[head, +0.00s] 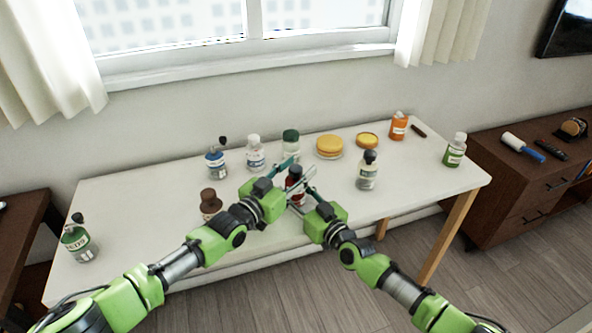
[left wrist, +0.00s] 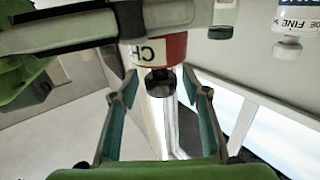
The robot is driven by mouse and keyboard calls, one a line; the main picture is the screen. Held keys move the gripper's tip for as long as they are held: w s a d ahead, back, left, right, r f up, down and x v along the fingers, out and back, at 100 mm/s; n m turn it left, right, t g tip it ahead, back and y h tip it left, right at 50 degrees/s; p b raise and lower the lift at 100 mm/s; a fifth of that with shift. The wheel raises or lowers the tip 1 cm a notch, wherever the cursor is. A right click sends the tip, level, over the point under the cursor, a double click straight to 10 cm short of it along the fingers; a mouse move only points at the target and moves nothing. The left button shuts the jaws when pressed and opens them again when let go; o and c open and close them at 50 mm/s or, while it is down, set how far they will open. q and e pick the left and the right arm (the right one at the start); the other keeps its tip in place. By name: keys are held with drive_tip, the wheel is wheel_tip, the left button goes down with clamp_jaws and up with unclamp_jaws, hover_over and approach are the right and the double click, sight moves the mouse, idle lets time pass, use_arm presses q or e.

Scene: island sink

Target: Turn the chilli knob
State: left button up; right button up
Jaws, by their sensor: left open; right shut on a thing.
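The chilli bottle (head: 296,186), dark-topped with a red label, stands near the front middle of the white table. In the left wrist view its red and white label (left wrist: 172,50) reads "CH", and its dark knob (left wrist: 160,76) points down in the picture. My right gripper (head: 302,197) is shut on the bottle's body; its grey finger crosses the label in the left wrist view. My left gripper (head: 301,170) is open at the bottle's top. Its fingers (left wrist: 160,92) stand on both sides of the knob, apart from it. The grippers partly hide the bottle.
A brown-topped bottle (head: 210,204) stands close left of my left gripper. A dark-topped bottle (head: 367,172) stands to the right. The front right of the table is clear.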

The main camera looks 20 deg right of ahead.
use_arm(q)
drive_tip(key=shift+a, duration=0.15)
drive_tip(key=v, duration=1.1)
drive_tip(key=shift+s+a, duration=0.25)
drive_tip(key=shift+s, duration=0.05)
drive_tip(key=shift+a+r, duration=0.15)
idle(0.6)
drive_tip(key=x, duration=1.2)
drive_tip(key=shift+c, duration=0.4)
drive_tip(key=c, duration=1.1)
